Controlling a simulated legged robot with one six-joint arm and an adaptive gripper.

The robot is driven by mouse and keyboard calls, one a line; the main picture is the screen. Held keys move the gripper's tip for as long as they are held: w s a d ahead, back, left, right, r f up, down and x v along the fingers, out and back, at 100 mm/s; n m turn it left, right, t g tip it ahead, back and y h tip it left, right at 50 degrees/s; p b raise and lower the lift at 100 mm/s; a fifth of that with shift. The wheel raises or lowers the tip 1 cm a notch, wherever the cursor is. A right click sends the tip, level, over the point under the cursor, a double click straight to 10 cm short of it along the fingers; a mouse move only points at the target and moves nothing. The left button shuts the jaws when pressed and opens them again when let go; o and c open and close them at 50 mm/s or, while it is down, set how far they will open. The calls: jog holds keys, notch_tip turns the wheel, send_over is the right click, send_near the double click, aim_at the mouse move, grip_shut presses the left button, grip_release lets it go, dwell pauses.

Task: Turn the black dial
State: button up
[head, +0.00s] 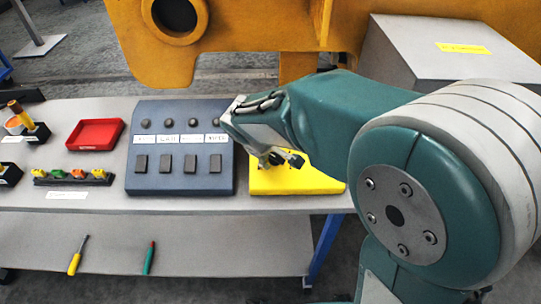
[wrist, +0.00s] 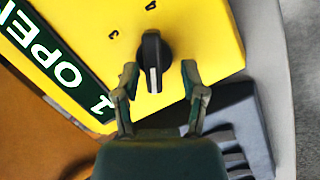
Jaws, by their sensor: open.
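The black dial (wrist: 152,62) stands on the yellow panel (wrist: 205,28) in the wrist view, with a white line on its face. My gripper (wrist: 160,82) is open, with one finger to the left of the dial's lower end and one to its right. There is a gap on each side and no contact that I can see. In the head view my gripper (head: 277,160) hangs over the yellow panel (head: 318,180), and the dial is hidden there.
A blue-grey switch box (head: 180,185) with several knobs and rocker switches stands just left of the panel. A red tray (head: 95,134) and a rack of coloured pieces (head: 72,178) lie farther left. A large yellow casting (head: 260,25) rises behind the table.

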jog(key=shift+d+f, duration=0.3)
jog(key=shift+d, duration=0.4)
jog(key=c, duration=0.7)
jog(key=shift+a, duration=0.1)
jog(key=shift+s, duration=0.1)
jog(key=shift+f, duration=0.1)
jog(key=m+g+y, duration=0.1)
jog(key=m, duration=0.4)
jog(key=m+y, duration=0.1)
jog(key=m, duration=0.4)
jog(key=shift+m+y, duration=0.4)
